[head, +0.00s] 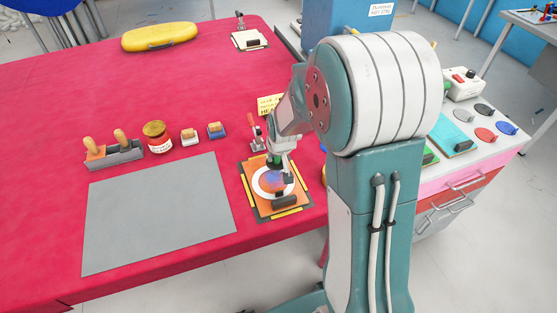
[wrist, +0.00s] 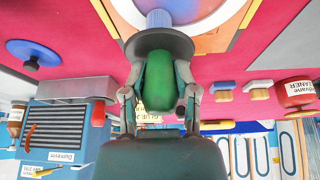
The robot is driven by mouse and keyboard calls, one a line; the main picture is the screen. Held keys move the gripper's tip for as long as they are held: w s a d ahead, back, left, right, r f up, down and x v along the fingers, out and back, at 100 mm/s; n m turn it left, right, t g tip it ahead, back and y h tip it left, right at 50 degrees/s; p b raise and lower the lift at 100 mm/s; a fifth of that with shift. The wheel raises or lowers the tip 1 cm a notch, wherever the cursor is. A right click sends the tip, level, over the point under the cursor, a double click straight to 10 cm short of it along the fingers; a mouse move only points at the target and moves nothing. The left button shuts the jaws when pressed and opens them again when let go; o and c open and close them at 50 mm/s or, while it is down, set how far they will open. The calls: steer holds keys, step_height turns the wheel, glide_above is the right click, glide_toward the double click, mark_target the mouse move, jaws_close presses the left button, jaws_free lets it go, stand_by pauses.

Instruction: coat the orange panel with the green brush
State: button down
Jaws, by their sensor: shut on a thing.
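The orange panel (head: 262,207) lies in a dark and yellow frame near the table's front edge. A white ring on it surrounds a blue-purple patch, and a dark block sits at its near edge. My gripper (head: 283,158) is over the panel, pointing down. In the wrist view my gripper (wrist: 158,92) is shut on the green brush (wrist: 158,82), whose handle sits between the fingers. Beyond the handle are a dark round collar and a blue tip. The tip overlaps the white ring's area; I cannot tell whether it touches the panel.
A grey sheet (head: 160,215) lies left of the panel. Behind it are a rack of wooden-handled tools (head: 115,155), a jar (head: 157,137) and two small brushes. A red-handled clamp (head: 256,134) stands behind the panel. A cart (head: 465,150) with coloured discs is at right. The table's left is clear.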

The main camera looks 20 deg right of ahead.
steer(key=shift+w+f, duration=0.1)
steer(key=shift+w, duration=1.55)
steer(key=shift+r, duration=3)
step_height(320, 180, up, 3)
